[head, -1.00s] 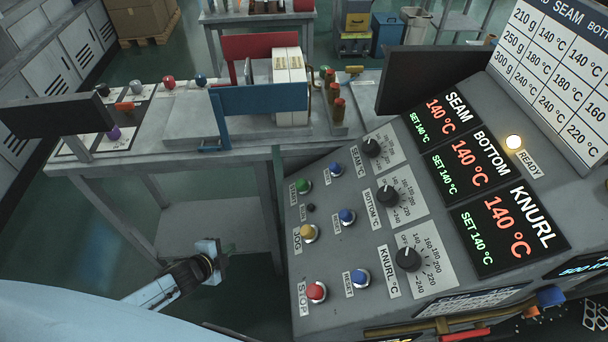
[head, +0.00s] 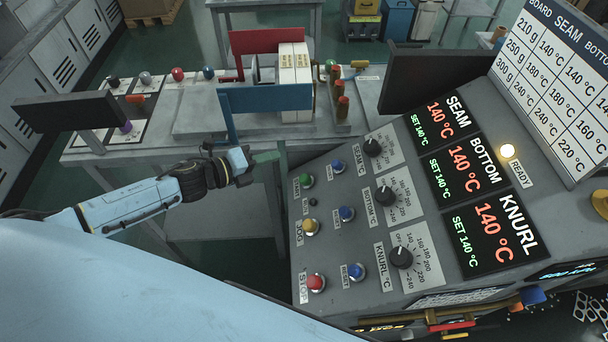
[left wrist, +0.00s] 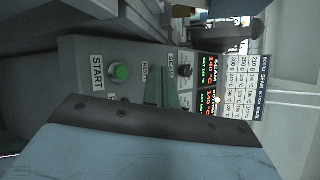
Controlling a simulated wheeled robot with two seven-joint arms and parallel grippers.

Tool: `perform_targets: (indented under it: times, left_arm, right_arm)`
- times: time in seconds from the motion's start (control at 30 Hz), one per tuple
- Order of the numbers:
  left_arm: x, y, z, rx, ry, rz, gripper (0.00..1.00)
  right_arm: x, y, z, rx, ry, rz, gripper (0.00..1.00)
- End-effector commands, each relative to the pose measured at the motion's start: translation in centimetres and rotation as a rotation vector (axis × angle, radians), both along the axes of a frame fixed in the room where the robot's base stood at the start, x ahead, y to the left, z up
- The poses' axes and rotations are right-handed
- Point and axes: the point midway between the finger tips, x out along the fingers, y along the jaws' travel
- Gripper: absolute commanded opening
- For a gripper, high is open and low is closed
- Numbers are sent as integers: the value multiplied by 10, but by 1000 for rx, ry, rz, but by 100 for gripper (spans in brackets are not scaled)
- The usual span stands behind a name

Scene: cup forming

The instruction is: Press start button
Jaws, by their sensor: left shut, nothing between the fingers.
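The green start button (head: 306,180) is at the upper left of the sloped grey control panel (head: 330,255). It also shows in the left wrist view (left wrist: 121,72), beside its START label. My left gripper (head: 272,156) is shut and empty. In the head view its tip is up and to the left of the green button, with a visible gap in the picture. In the left wrist view the narrow closed fingers (left wrist: 160,88) show to the right of the button. My right gripper is not in view.
A yellow jog button (head: 310,227), a red stop button (head: 316,283) and blue buttons sit near the start button. Black dials (head: 384,196) and lit temperature displays (head: 480,235) are further right. The READY lamp (head: 507,151) glows. A grey table (head: 190,150) stands behind my left arm.

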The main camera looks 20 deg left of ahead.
Motion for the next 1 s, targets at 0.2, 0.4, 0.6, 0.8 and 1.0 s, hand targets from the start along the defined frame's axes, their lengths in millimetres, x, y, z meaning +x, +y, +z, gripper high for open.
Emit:
perform_targets:
  times: [0.2,0.4,0.6,0.8,1.0]
  left_arm:
    - [0,0,-1,-1,1,2,0]
    - [4,-7,-14,-2,1,3,0]
    - [11,-22,-39,-2,1,3,0]
    - [18,-36,-59,-3,1,3,0]
    - [22,-44,-71,-2,2,4,0]
  right_arm:
    - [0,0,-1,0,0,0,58]
    - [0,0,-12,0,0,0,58]
    - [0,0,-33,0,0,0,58]
    - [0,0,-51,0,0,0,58]
    - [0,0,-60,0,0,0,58]
